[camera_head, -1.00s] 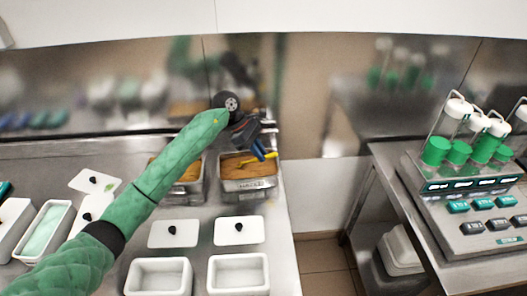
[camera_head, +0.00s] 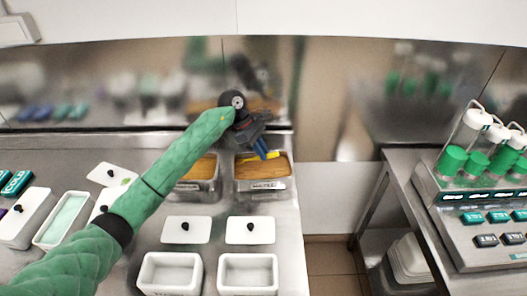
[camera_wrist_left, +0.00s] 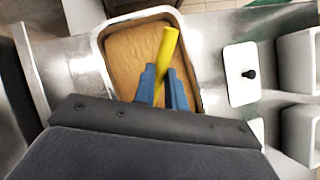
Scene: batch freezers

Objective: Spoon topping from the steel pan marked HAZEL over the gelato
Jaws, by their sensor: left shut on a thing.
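A steel pan (camera_head: 277,184) of brown topping stands at the back right of the counter; its front label is too blurred to read fully. It fills the middle of the left wrist view, where its rim (camera_wrist_left: 97,45) shows. My left gripper (camera_head: 262,150) is over this pan, its blue fingers (camera_wrist_left: 163,90) shut on a yellow handle (camera_wrist_left: 167,45), seemingly the spoon's. The spoon's bowl is hidden, so I cannot tell whether it touches the topping. Teal gelato (camera_head: 67,215) lies in a white tub at the left. My right gripper is not in view.
A second steel pan (camera_head: 205,187) stands just left, partly behind my arm. White lids (camera_head: 250,230) and empty white tubs (camera_head: 248,258) lie in front. The counter ends just right of the pan. A side table with a green-cylinder rack (camera_head: 452,160) stands beyond a gap.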

